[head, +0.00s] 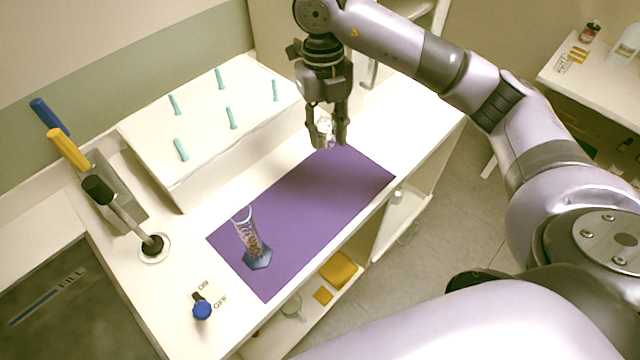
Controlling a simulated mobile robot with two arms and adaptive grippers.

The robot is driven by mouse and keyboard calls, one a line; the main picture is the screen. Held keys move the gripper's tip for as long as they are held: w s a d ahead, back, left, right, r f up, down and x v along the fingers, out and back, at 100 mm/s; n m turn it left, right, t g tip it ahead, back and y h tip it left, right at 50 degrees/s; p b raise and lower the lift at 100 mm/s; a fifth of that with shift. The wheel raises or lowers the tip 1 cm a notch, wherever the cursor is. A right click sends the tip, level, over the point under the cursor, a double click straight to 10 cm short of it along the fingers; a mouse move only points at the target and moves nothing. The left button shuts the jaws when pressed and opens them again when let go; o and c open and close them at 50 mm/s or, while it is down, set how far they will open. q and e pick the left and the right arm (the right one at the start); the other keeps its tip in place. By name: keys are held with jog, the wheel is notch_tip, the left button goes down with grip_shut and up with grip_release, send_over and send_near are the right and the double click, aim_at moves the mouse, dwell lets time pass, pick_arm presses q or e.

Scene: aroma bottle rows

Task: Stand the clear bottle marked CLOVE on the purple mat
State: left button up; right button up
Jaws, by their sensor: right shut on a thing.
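The purple mat (300,205) lies on the white counter. My right gripper (327,138) points down at the mat's far right end. It is shut on a small clear, whitish thing (326,127), which looks like a clear bottle. The fingers hide most of it, and I cannot read any mark on it. Its bottom is at or just above the mat's far edge; I cannot tell whether it touches. My left gripper is not in view.
A clear cylinder (248,232) with a blue hexagonal foot and brownish contents stands on the mat's near left part. A white block with several teal pegs (187,190) stands behind the mat. Blue and yellow tap handles (68,149) rise at left. The mat's middle is clear.

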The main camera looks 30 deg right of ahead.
jog(key=p, duration=0.3)
send_near(326, 193)
jog(key=f, duration=0.5)
jog(key=shift+s, duration=0.35)
jog(key=shift+f, duration=0.4)
jog(key=shift+f, duration=0.15)
jog(key=o, duration=1.1)
